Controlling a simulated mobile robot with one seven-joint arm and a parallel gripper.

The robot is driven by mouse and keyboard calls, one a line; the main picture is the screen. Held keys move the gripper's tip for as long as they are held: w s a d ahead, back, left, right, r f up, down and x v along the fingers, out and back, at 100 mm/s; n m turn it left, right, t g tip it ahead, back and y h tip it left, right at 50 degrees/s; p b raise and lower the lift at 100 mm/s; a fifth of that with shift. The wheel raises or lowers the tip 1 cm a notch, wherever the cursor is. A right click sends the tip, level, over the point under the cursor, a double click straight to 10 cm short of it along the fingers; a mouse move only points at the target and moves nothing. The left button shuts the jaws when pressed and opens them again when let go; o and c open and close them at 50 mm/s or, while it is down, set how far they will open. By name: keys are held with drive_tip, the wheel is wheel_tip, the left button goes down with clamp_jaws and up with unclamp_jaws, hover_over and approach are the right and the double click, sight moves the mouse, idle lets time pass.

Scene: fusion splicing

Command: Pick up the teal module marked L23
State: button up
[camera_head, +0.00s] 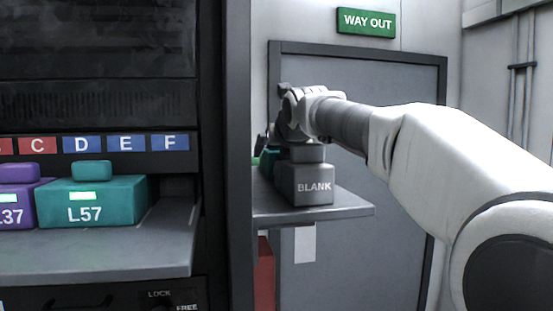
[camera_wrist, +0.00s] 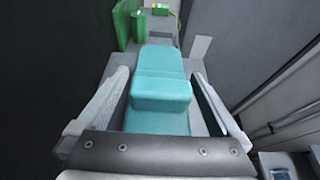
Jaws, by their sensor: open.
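A teal module (camera_wrist: 158,58) with a raised teal handle block (camera_wrist: 160,94) lies between the two fingers of my gripper (camera_wrist: 161,76) in the wrist view. The fingers are open, one on each side, with a gap visible to the handle. No marking shows on it, so I cannot read L23. In the head view my gripper (camera_head: 268,146) is over a small side shelf (camera_head: 345,207), behind a grey module marked BLANK (camera_head: 312,187). Only a small teal-green patch (camera_head: 267,160) shows there, mostly hidden by the gripper and the grey module.
A teal module marked L57 (camera_head: 115,207) and a purple module (camera_head: 15,210) sit on the rack shelf (camera_head: 140,255) at left. A dark rack post (camera_head: 224,150) stands left of the side shelf. Green objects (camera_wrist: 124,22) lie beyond the teal module in the wrist view.

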drive_tip(key=shift+w+a, duration=0.1)
drive_tip(key=shift+w, duration=0.1)
drive_tip(key=shift+c, duration=0.2)
drive_tip(key=c, duration=1.4)
